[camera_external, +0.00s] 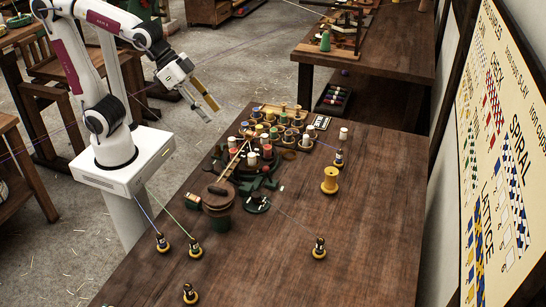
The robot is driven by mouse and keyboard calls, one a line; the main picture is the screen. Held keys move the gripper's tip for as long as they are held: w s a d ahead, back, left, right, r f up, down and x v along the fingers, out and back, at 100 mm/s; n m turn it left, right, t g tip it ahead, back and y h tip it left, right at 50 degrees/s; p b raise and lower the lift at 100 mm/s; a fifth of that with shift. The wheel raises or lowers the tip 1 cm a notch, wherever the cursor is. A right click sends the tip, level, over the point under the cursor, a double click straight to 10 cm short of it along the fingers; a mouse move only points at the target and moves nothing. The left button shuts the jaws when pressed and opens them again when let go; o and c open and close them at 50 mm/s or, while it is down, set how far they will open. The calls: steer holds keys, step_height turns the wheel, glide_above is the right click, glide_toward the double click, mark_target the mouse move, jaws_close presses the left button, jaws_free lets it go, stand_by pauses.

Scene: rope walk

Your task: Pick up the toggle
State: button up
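I cannot pick out the toggle with certainty. A small dark brown piece (218,189) lies on top of a round brown wooden block (217,200) on the table, but it is too small to identify. My gripper (210,108) hangs above and left of the table's far left part, pointing down to the right. Its two fingers look spread apart, with nothing visible between them. It is well clear of the table items.
The dark wooden table (350,245) holds a crowded green stand with several coloured spools (267,151) near my base. Weighted bobbins (319,247) with threads are spread around. The table's right and front right are clear.

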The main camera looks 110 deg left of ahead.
steer(key=w+a+f+n+t, duration=0.1)
steer(key=w+a, duration=0.2)
steer(key=w, duration=0.4)
steer(key=w+a+f, duration=0.1)
steer(key=w+a, duration=0.2)
steer(key=w, duration=0.3)
steer(key=n+t+y, duration=0.3)
steer(key=t+y, duration=0.1)
steer(key=y, duration=0.1)
glide_above(339, 159)
steer(key=s, duration=0.3)
step_height(339, 159, down, 18)
steer(key=shift+w+f, duration=0.15)
steer(key=shift+f, duration=1.7)
